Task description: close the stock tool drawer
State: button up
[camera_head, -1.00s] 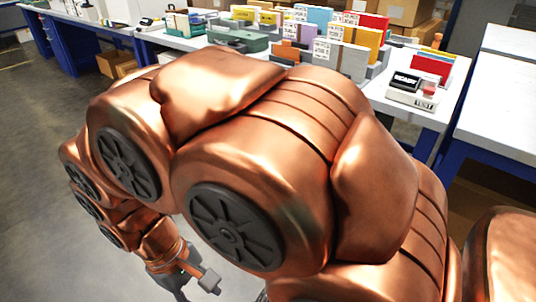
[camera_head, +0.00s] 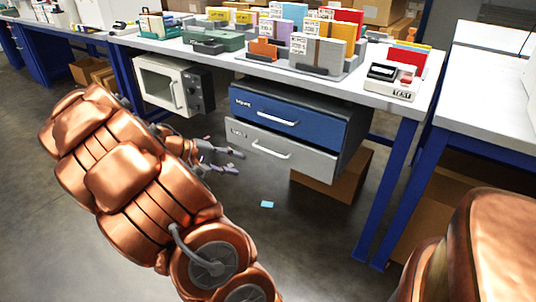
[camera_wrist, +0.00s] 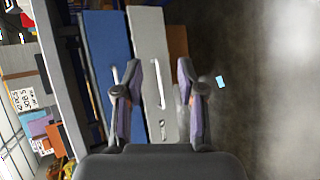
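A drawer unit hangs under the workbench. It has a blue upper drawer (camera_head: 290,117) and a light grey lower drawer (camera_head: 280,152), each with a pale bar handle. In the wrist view, the blue front (camera_wrist: 103,60) lies left of the grey front (camera_wrist: 147,50). My gripper (camera_head: 238,161) is left of the grey drawer in the head view. In the wrist view it is open and empty (camera_wrist: 157,85), its fingers apart across the grey front.
The bench top (camera_head: 375,95) carries bins, folders and a TEST device (camera_head: 392,82). A white microwave-like box (camera_head: 170,87) hangs left of the drawers. A cardboard box (camera_head: 335,180) stands below them. A small blue piece (camera_head: 267,204) lies on otherwise open floor.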

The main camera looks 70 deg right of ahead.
jog(key=w+d+f+g+h+b, duration=0.15)
jog(key=d+f, duration=0.35)
jog(key=d, duration=0.6)
jog(key=n+t+h+b, duration=0.1)
jog(key=h, duration=0.2)
send_near(267, 151)
jog(key=x, duration=0.4)
jog(key=shift+b+x, duration=1.1)
jog(key=shift+x, duration=2.2)
jog(key=shift+f, duration=0.1)
jog(key=shift+c, duration=0.3)
grip_shut()
